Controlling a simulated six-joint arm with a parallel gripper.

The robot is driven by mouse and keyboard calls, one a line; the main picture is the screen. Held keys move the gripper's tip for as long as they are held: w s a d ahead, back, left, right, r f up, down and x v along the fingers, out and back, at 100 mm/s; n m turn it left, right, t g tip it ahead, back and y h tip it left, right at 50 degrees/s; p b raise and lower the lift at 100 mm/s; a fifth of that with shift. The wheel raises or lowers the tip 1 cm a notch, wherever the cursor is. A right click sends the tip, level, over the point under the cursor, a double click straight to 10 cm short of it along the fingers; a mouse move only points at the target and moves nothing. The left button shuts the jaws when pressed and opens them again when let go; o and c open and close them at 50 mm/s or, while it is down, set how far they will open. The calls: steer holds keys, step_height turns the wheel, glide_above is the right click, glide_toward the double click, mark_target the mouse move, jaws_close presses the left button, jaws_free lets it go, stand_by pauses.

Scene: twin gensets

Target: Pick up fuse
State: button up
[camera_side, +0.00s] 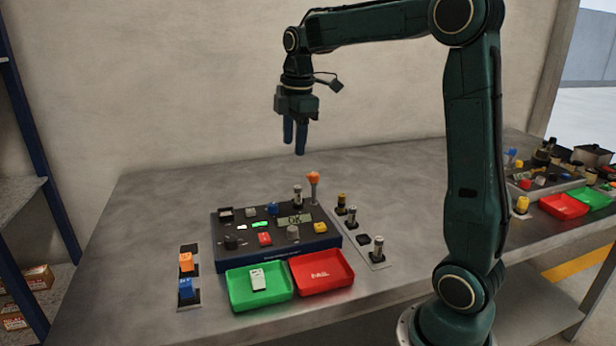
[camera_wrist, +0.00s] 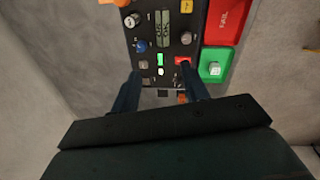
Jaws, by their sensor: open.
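My gripper (camera_side: 294,147) is open and empty, high above the back of the table with its fingers pointing down. In the wrist view its fingers (camera_wrist: 160,72) straddle the near edge of the dark control panel from above. Silver cylinders with dark ends, which look like fuses, stand on the right-hand strip; one is at its front end (camera_side: 377,247) and another further back (camera_side: 351,216). A similar cylinder (camera_side: 297,195) stands at the back of the panel (camera_side: 270,255). I cannot tell which piece is the task's fuse. A white block (camera_side: 257,279) lies in the green tray (camera_side: 238,301).
A red tray (camera_side: 340,288) sits beside the green one. An orange-topped lever (camera_side: 313,180) rises at the panel's back right. A strip at left holds an orange block (camera_side: 186,262) and a blue block (camera_side: 186,288). The table's back left is clear.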

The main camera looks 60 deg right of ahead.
mark_target(298, 187)
steer(key=w+d+f+n+g, duration=0.1)
steer(key=w+d+f+n, duration=0.2)
steer(key=d, duration=0.4)
steer(key=shift+w+d+f+y, duration=0.25)
steer(key=shift+w+f+y, duration=0.05)
steer(key=shift+w+f, duration=0.25)
steer(key=shift+f, duration=4.3)
steer(key=shift+f, duration=0.1)
steer(key=shift+s+d+f, duration=0.1)
steer(key=shift+s+f, duration=0.05)
steer(key=shift+f, duration=1.1)
steer(key=shift+s+f, duration=0.1)
steer(key=shift+f, duration=1.15)
steer(key=shift+c, duration=0.5)
jaws_close()
